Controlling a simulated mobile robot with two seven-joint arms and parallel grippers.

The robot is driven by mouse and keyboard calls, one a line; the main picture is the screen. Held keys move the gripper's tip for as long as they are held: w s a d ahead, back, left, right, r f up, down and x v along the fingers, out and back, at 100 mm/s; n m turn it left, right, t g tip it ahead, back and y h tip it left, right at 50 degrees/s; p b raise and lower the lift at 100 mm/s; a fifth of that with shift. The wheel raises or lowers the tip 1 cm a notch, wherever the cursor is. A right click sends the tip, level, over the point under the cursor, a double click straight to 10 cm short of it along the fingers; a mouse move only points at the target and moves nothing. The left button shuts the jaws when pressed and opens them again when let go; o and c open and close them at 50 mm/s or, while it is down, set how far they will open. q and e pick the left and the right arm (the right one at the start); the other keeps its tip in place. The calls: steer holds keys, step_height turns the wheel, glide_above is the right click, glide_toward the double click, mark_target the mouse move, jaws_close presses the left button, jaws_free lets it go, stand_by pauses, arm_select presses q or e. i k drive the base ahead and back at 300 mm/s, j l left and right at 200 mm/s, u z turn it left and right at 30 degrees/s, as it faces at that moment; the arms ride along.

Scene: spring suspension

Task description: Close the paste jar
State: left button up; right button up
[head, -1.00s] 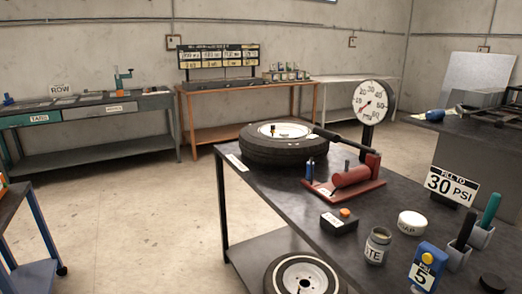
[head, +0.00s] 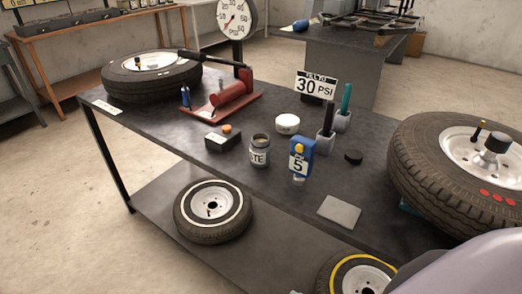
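The paste jar (head: 260,155) stands upright on the dark workbench, in the middle of the head view. It is a grey jar with a pale label ending in "TE", and its top looks open, with no lid on it. A flat black disc (head: 353,157), which looks like a lid, lies on the bench to the right of the jar, beyond the blue device marked 5. Neither of my grippers is in view.
Close around the jar are a black box with an orange button (head: 223,138), a white round tin (head: 287,124) and the blue device (head: 301,158). A large tyre (head: 424,170) fills the bench's right end. A grey pad (head: 339,211) lies near the front edge.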

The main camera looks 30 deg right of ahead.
mark_target(260, 147)
steer(key=z, duration=1.55)
steer(key=j, duration=1)
steer(key=k+j, duration=0.1)
steer(key=j, duration=0.85)
